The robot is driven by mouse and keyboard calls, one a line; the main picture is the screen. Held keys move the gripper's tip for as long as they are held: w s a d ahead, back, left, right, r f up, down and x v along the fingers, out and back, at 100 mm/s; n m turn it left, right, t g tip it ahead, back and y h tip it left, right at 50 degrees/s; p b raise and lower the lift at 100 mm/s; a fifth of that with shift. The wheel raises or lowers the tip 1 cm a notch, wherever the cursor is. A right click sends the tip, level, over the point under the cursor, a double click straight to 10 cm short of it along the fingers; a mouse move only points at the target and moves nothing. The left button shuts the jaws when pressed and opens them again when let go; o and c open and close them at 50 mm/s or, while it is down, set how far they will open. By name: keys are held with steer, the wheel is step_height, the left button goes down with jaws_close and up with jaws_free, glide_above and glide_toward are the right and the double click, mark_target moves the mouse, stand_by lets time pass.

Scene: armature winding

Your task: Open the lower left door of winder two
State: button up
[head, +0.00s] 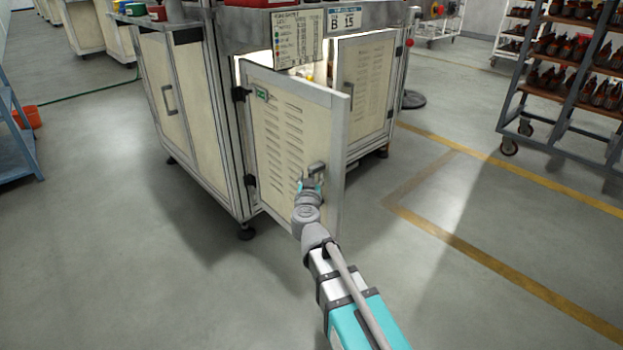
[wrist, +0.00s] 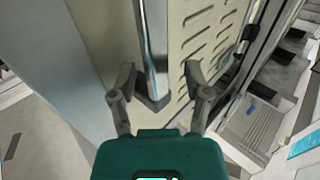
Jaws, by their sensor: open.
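The cream louvred left door (head: 285,135) of the machine stands ajar, swung outward on hinges at its left edge. Light from inside shows above it. Its grey handle (head: 317,168) is near the free right edge. My gripper (head: 310,187) is at this handle, its fingers partly hidden by my wrist. In the wrist view my gripper (wrist: 160,82) is open, one finger on each side of the metal handle bar (wrist: 152,45). The louvred door panel (wrist: 205,30) shows behind the right finger. I cannot tell whether a finger touches the handle.
The right door (head: 365,85) of the machine (head: 230,35) also stands ajar. A sign (head: 345,20) reading B 15 hangs above. A rack (head: 520,115) of dark parts stands at right, a blue bench (head: 15,150) at left. The floor (head: 450,280) in front is clear, with yellow lines.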

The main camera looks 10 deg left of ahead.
steer(key=shift+s, duration=0.15)
steer(key=s, duration=0.7)
steer(key=shift+d, duration=0.3)
steer(key=shift+r, duration=0.1)
